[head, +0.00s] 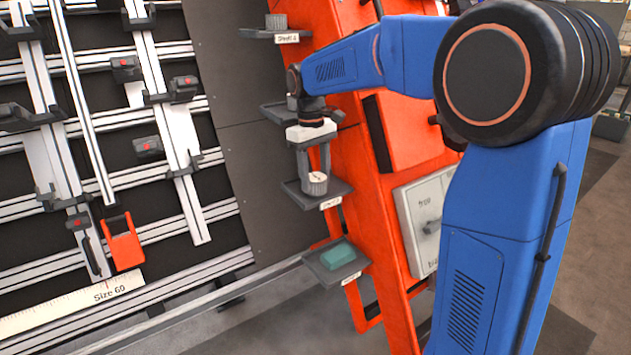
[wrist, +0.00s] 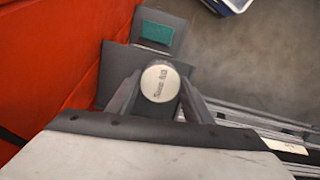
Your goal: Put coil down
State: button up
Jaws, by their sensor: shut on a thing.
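The coil is a small grey cylinder with a pale, lettered top (head: 315,184). It also shows in the wrist view (wrist: 160,82), between the two fingers. My gripper (head: 315,176) points down and is shut on the coil. The coil is upright at a small dark shelf (head: 335,187) on the orange frame. I cannot tell whether its base touches the shelf. In the wrist view the shelf (wrist: 117,60) lies behind and below the coil.
A lower shelf (head: 322,268) holds a green block (head: 338,255). An upper shelf (head: 262,34) holds a grey cylinder (head: 276,22). The orange frame (head: 350,130) stands close behind my gripper. A rail rack (head: 100,130) with clamps fills the left.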

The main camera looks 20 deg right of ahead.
aim_at(313, 175)
jog(key=shift+f, duration=0.65)
jog(key=o, duration=1.3)
jog(key=r, duration=0.7)
jog(key=w+r, duration=0.1)
jog(key=r, duration=0.2)
jog(key=shift+a+r, duration=0.2)
jog(key=shift+r, duration=0.1)
jog(key=shift+s+r, duration=0.1)
jog(key=shift+r, duration=0.6)
jog(key=s+d+f+m+t, duration=0.1)
jog(key=s+f, duration=0.4)
jog(key=s, duration=0.6)
jog(key=s+d+f+m+t, duration=0.2)
jog(key=s+d+f, duration=0.3)
jog(key=s, duration=0.6)
jog(key=s+d+f+m+t, duration=0.2)
jog(key=s+f, duration=0.4)
jog(key=s, duration=0.5)
jog(key=shift+s+d+f+t+y, duration=0.3)
jog(key=shift+s+d+t, duration=0.1)
jog(key=shift+d, duration=0.05)
